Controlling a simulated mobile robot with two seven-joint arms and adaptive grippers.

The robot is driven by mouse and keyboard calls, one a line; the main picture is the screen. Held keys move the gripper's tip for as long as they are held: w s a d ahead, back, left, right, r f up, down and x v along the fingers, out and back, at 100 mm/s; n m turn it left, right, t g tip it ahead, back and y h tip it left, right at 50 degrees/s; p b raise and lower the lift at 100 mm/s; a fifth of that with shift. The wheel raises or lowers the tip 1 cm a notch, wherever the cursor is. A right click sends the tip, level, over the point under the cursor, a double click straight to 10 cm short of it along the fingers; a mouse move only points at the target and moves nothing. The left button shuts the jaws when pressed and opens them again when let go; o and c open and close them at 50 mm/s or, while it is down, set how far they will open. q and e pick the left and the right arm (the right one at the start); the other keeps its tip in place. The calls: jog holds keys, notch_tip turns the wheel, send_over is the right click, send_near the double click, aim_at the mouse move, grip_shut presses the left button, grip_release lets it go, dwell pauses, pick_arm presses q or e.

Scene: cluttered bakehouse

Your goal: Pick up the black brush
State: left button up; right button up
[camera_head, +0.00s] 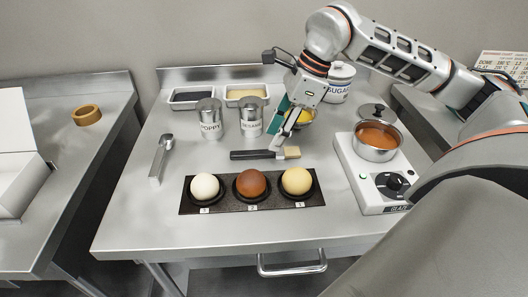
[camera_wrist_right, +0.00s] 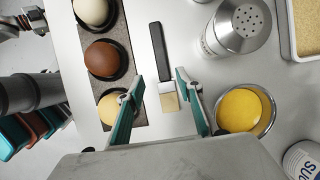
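The black brush (camera_head: 252,155) lies flat on the steel table, its black handle to the left and its pale bristles to the right. In the right wrist view the brush (camera_wrist_right: 158,55) points away from me, with its metal band and bristles nearest the gripper. My right gripper (camera_head: 279,146) is above the bristle end, fingers pointing down. In the right wrist view the gripper (camera_wrist_right: 162,82) is open, with the bristle end between its two teal fingers. I cannot tell any contact. My left gripper is not in view.
A black tray (camera_head: 222,207) with three balls lies in front of the brush. Poppy (camera_head: 209,119) and sesame (camera_head: 251,118) shakers stand behind it. A yellow-filled bowl (camera_wrist_right: 244,110) is close beside the gripper. A hotplate (camera_head: 372,181) with a pot is to the right.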

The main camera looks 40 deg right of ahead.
aim_at(263, 151)
jog(key=x, duration=0.5)
jog(key=shift+w, duration=0.35)
jog(key=c, duration=1)
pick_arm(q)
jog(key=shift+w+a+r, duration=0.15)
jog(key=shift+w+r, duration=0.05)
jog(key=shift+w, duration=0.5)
